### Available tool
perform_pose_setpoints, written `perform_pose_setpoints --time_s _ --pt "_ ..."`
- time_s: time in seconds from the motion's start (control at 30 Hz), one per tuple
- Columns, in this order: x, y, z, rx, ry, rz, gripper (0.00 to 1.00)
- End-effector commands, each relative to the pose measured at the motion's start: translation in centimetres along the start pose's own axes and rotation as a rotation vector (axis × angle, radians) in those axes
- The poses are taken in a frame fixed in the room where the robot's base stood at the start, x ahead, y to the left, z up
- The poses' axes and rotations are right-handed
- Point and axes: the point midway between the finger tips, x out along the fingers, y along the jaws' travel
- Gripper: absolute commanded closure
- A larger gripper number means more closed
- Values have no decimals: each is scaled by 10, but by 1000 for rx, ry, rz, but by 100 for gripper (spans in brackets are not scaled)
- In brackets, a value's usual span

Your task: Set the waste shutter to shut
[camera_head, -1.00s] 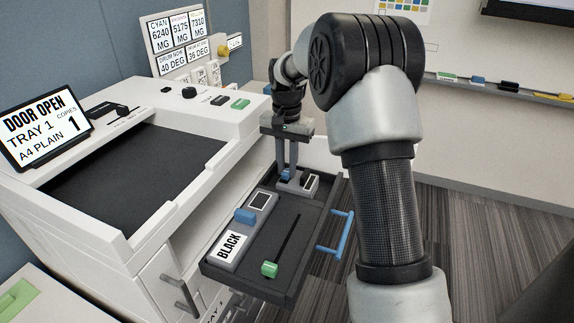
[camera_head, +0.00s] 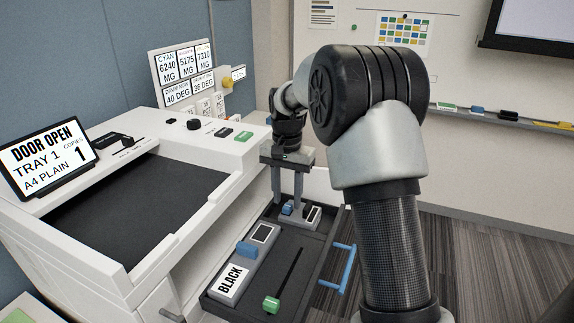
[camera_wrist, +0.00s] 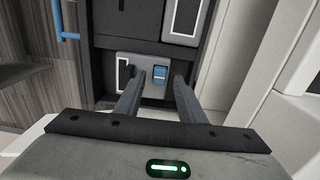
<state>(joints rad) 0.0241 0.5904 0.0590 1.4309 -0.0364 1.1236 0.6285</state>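An open dark drawer (camera_head: 250,302) holds a small grey panel (camera_head: 314,218) at its far end, with a blue tab (camera_head: 287,208) and a dark, white-edged slot beside it. No readable label marks the waste shutter; this tab may be it, and I cannot tell its setting. In the wrist view the blue tab (camera_wrist: 159,74) lies between my fingertips, on the grey panel (camera_wrist: 143,92). My gripper (camera_head: 288,200) is above the panel with its fingers apart and nothing held between them; it also shows in the wrist view (camera_wrist: 160,78). Contact with the tab cannot be made out.
Nearer in the drawer are a BLACK-labelled cartridge (camera_head: 231,280) with a blue latch (camera_head: 247,249) and a green knob (camera_head: 271,305) at a slot's end. A blue handle (camera_head: 347,268) is on the drawer's right side. The white printer (camera_head: 165,245) stands left; its display reads DOOR OPEN.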

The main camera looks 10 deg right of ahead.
Motion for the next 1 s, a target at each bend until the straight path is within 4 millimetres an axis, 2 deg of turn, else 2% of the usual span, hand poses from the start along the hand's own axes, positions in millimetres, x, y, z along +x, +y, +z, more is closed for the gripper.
perform_pose_setpoints --time_s 0.03,0.3,0.5,0.7,1.0 --pt "-13 -1 -1 0 5 -3 64" --pt "-80 -1 0 0 4 -3 64" --pt "-124 -1 0 0 3 -3 64" --pt "-151 -1 0 0 1 -2 64" --pt "-157 0 1 0 0 -1 64"
